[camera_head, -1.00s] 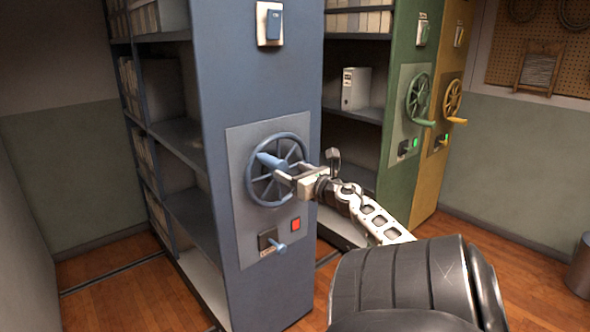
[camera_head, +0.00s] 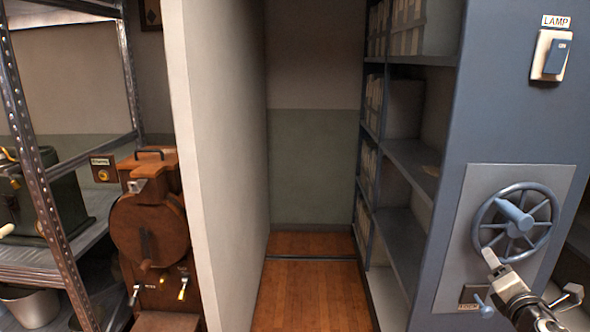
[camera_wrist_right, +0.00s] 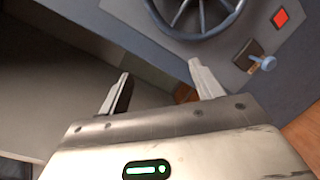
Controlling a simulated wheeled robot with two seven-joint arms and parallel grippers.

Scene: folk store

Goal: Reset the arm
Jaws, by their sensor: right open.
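My right gripper (camera_head: 490,260) shows at the lower right of the head view, in front of the blue shelf's end panel and just below its blue handwheel (camera_head: 516,218). In the right wrist view its two fingers (camera_wrist_right: 158,88) are spread apart with nothing between them. The handwheel (camera_wrist_right: 200,12) is beyond the fingertips there, apart from them. A small blue lever (camera_head: 484,305) sits on the panel below the wheel, and it also shows in the right wrist view (camera_wrist_right: 263,63). My left gripper is out of view.
A blue shelf unit (camera_head: 455,130) with a LAMP switch (camera_head: 552,56) stands at the right. An open aisle with wooden floor (camera_head: 305,295) runs between it and a pale wall (camera_head: 225,170). At the left are a brown wooden machine (camera_head: 150,230) and a metal rack (camera_head: 50,200).

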